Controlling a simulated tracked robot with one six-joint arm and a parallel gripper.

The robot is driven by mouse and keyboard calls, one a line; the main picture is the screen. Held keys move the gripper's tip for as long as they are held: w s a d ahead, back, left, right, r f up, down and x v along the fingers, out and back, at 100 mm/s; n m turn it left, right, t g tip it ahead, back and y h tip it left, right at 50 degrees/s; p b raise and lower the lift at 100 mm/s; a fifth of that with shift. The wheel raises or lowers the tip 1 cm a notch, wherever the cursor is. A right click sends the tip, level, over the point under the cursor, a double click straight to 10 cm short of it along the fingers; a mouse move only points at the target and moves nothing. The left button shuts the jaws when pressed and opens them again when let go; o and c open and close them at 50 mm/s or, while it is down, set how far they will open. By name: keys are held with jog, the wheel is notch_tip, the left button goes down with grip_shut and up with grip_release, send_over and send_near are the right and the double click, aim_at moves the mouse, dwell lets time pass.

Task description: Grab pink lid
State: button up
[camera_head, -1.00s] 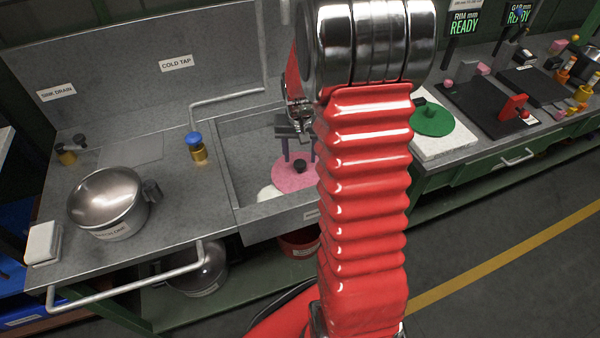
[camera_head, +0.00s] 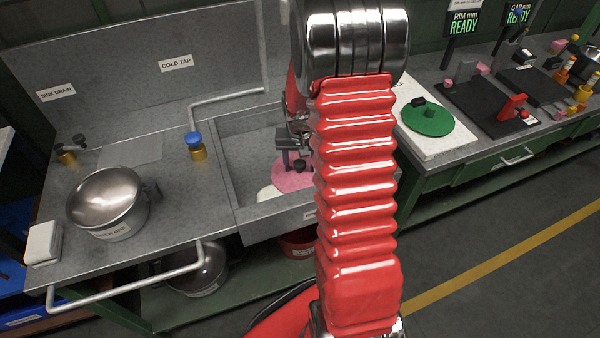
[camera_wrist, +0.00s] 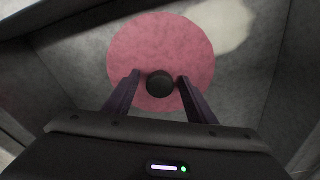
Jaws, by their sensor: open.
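The pink lid (camera_head: 292,178) is a round disc with a black knob, lying in the grey sink basin. In the wrist view the lid (camera_wrist: 165,45) fills the middle, and its black knob (camera_wrist: 160,84) sits between the tips of my two dark fingers. My gripper (camera_wrist: 157,78) is open, one finger on each side of the knob, with small gaps to it. In the head view my gripper (camera_head: 297,160) is over the lid, close to the knob. My red arm hides the right part of the lid there.
A white item (camera_head: 268,193) lies beside the lid. A steel pot (camera_head: 105,198) and a blue-topped tap (camera_head: 195,145) stand on the left counter. A green lid (camera_head: 427,118) lies on a white board to the right.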

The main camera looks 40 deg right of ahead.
jog(key=shift+c, duration=0.2)
dwell(0.3)
jog(key=c, duration=1.2)
